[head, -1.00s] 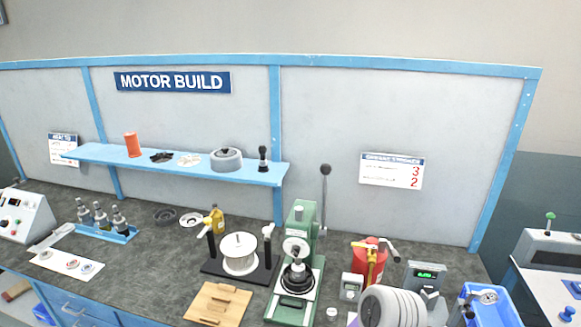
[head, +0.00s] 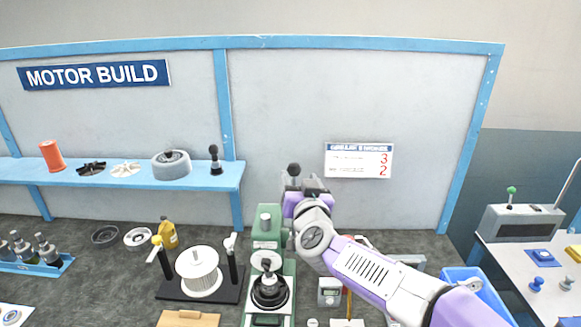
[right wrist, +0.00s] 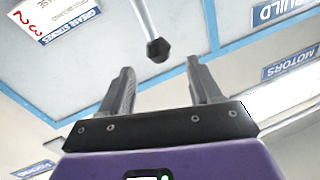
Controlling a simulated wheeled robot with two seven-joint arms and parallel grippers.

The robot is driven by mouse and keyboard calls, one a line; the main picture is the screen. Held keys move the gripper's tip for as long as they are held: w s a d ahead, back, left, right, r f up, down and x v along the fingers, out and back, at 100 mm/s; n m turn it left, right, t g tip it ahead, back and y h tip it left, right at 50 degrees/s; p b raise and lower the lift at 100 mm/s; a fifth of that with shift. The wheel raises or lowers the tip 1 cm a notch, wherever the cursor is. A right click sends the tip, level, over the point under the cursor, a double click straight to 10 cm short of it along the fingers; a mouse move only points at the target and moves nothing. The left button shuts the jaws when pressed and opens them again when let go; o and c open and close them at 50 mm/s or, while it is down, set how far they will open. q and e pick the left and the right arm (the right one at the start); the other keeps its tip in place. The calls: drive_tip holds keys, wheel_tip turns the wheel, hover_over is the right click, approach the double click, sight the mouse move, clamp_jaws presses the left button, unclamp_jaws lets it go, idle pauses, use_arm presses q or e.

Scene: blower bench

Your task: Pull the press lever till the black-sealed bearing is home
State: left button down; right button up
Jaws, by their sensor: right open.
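The green press (head: 267,240) stands on the bench at the middle of the head view. Its lever shows a dark knob (head: 294,169) at the top; most of the rod is hidden behind my gripper. In the right wrist view the knob (right wrist: 158,50) ends a grey rod, just past the fingertips and between their lines. My right gripper (right wrist: 160,78) is open and empty; in the head view it is beside the knob (head: 305,186). A black round part (head: 268,290) sits under the press ram; I cannot make out the bearing or its seal. My left gripper is not in view.
A white spool (head: 198,272) on a black stand is left of the press. A small grey gauge (head: 330,291) stands to its right, under my arm. A blue shelf (head: 120,178) with parts runs along the back panel (head: 300,90).

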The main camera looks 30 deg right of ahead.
sight(295, 172)
drive_tip(key=x, duration=0.7)
drive_tip(key=shift+f, duration=0.2)
clamp_jaws()
